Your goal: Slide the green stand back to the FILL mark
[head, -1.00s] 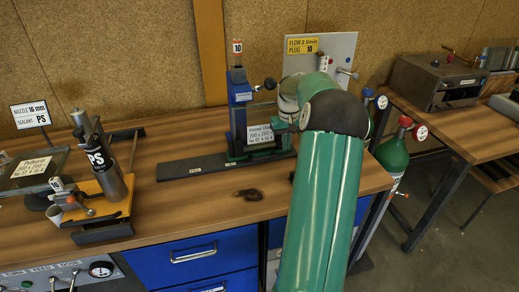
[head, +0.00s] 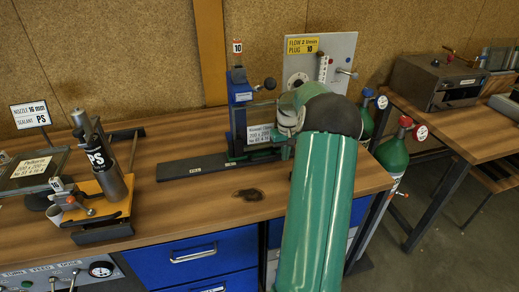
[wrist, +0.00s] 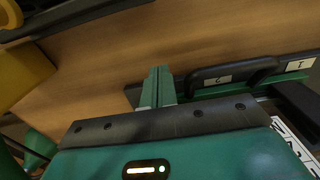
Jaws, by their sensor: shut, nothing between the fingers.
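In the head view the green stand, with a blue upright (head: 239,118), stands on the right part of a dark flat rail (head: 190,170). It carries a framed pane with a white label (head: 259,134). A small pale mark (head: 194,168) lies on the bare left part of the rail; its lettering is too small to read.
A panel (head: 340,50) with a dial stands behind my arm. A nozzle fixture (head: 108,178) on an orange base stands at the left. Green cylinders (head: 393,155) stand right of the bench. The rail's left part and the bench before it look clear.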

